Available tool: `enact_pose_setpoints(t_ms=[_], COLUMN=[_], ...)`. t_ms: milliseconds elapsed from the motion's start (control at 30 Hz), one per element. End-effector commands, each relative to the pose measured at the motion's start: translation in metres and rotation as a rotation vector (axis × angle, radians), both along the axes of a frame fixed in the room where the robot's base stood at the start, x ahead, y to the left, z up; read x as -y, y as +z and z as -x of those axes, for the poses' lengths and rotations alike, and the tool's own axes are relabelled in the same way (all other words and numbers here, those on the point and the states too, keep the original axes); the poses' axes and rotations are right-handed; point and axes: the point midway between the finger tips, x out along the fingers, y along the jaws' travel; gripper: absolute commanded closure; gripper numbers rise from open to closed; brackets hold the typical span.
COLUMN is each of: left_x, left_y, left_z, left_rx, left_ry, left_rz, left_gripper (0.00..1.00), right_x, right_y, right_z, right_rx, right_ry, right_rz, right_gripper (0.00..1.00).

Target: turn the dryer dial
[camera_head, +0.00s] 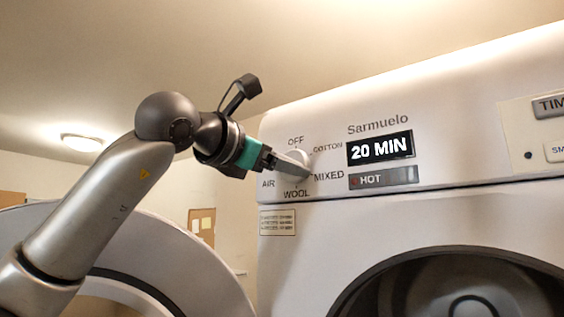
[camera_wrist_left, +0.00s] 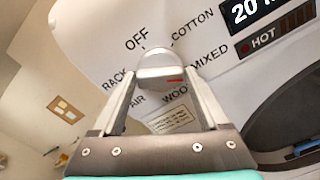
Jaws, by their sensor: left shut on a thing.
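The dryer dial (camera_head: 300,156) is a light round knob on the left of the white dryer's control panel (camera_head: 440,130), ringed by the labels OFF, COTTON, MIXED, WOOL and AIR; a RACK label also shows in the left wrist view. My left gripper (camera_head: 288,165) is shut on the dial, which my fingers partly hide in the head view. In the left wrist view the dial (camera_wrist_left: 158,65) sits between my two fingertips. A short red mark shows on its right part; I cannot tell exactly which label it points to. My right gripper is not in view.
A display (camera_head: 380,149) right of the dial reads 20 MIN, above a HOT indicator (camera_head: 383,178). More buttons are at the far right. The dark round dryer opening (camera_head: 400,280) is below. A large rounded white part (camera_head: 190,265) stands at lower left, below my arm.

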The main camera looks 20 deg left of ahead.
Motion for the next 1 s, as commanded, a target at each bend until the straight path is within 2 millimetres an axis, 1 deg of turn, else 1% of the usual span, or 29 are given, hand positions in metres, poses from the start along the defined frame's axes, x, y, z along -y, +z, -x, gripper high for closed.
enact_pose_setpoints(t_ms=[100,133,300,333,567,667,767,833,1000], left_x=[0.0,0.0,0.0,0.0,0.0,-0.002,-0.006,-0.012,-0.026], left_y=[0.0,0.0,0.0,0.0,0.0,0.0,-0.001,-0.002,-0.002], left_z=[0.0,0.0,0.0,0.0,0.0,0.005,0.018,0.031,0.07], left_rx=[-0.002,-0.002,-0.001,-0.001,-0.001,0.001,0.004,0.005,0.006], left_ry=[0.0,0.0,-0.001,-0.001,0.0,0.0,0.001,0.001,0.001], left_rz=[0.0,0.0,0.001,0.001,0.002,0.003,0.003,0.003,0.003], left_gripper=[0.78,0.22,0.03,0.0,0.0,0.0,0.0,0.0,0.0], right_x=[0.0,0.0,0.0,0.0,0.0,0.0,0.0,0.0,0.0], right_y=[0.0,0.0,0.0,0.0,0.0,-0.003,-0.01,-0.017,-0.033], right_z=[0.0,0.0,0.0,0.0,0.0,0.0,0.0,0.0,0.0], right_rx=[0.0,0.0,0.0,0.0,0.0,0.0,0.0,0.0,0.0], right_ry=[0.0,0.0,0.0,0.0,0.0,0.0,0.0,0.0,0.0], right_rz=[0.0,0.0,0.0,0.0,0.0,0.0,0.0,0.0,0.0], right_gripper=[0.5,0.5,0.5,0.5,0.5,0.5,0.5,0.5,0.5])
